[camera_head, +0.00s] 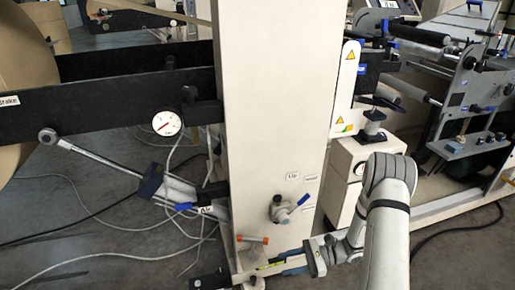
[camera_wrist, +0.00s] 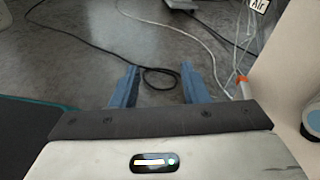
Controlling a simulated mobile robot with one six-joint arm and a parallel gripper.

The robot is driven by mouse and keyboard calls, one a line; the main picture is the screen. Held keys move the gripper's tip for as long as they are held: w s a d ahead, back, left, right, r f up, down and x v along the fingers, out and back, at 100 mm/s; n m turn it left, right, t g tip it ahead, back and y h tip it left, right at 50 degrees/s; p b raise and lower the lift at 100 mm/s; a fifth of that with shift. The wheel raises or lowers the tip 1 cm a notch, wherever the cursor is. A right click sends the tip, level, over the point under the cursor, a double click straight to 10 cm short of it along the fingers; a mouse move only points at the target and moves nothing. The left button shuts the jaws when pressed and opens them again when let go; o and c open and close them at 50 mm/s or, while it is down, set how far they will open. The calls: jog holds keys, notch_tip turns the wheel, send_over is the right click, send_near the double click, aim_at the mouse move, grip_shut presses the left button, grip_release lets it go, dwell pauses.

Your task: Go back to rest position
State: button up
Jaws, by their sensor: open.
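My gripper (camera_head: 277,266) is low at the foot of the cream machine column (camera_head: 268,120) in the head view, with my arm reaching in from the right. In the wrist view my gripper (camera_wrist: 159,68) shows two blue fingers apart with only floor and a dark cable between them. It is open and empty. In the head view the fingers are small and partly hard to make out against the column base. A valve with a blue handle (camera_head: 292,206) is on the column just above my gripper.
An orange-ended fitting (camera_head: 252,239) is close to my gripper at the column's foot. Loose cables (camera_head: 110,256) lie on the floor. A roller machine (camera_head: 470,90) stands at the right.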

jog(key=s+d+r+n+t+h+p, duration=0.1)
jog(key=s+r+n+h+p, duration=0.4)
jog(key=r, duration=1.1)
jog(key=s+d+r+n+t+h+p, duration=0.1)
jog(key=s+r+n+h+p, duration=0.4)
jog(key=r, duration=1.2)
jog(key=s+d+r+n+t+h+p, duration=0.2)
jog(key=s+r+n+h+p, duration=0.3)
jog(key=r+p, duration=0.5)
notch_tip(320, 180, up, 6)
jog(key=shift+s+d+r+h+p, duration=0.15)
jog(key=shift+s+d+h+p, duration=0.3)
jog(key=shift+s, duration=0.6)
